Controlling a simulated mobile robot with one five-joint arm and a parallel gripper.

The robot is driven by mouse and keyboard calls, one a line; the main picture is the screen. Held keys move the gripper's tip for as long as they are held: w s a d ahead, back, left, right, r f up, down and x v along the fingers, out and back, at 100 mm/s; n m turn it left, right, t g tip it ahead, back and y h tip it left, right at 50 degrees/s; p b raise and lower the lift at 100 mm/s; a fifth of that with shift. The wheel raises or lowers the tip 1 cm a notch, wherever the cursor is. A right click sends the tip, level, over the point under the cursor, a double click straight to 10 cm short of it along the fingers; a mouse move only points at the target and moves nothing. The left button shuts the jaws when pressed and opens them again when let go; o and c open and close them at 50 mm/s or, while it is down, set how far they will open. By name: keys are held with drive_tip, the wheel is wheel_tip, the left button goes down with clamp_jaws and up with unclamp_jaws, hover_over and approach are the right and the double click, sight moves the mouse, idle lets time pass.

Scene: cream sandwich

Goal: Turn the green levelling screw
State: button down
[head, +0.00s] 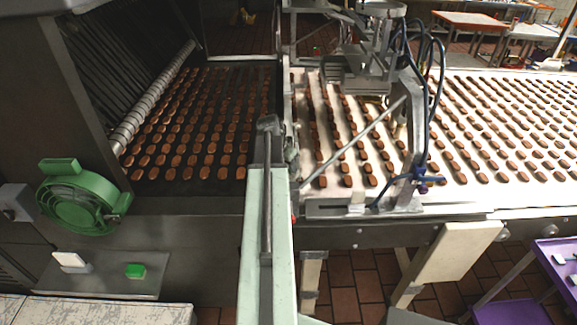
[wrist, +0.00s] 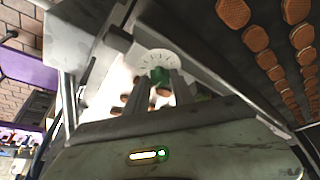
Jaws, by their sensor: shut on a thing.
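The green levelling screw (wrist: 160,75) stands in front of a white round dial (wrist: 152,60) with dark tick marks, in the middle of the wrist view. My gripper (wrist: 162,82) has one finger on each side of the screw and is shut on it. Part of the screw is hidden between the fingers. In the head view my pale green arm reaches up the middle; the gripper and the screw cannot be made out clearly there.
Rows of brown biscuits lie on the dark belt (head: 257,100) at left and the white belt (head: 460,196) at right. A metal frame with blue hoses (head: 437,90) stands over the white belt. A green round housing (head: 80,208) and a green button (head: 135,270) are at left.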

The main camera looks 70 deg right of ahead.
drive_tip(key=shift+a+f, duration=0.1)
drive_tip(key=shift+a, duration=0.05)
idle(0.4)
drive_tip(key=c, duration=1.1)
unclamp_jaws()
drive_tip(key=p+v, duration=0.7)
drive_tip(key=shift+r, duration=0.4)
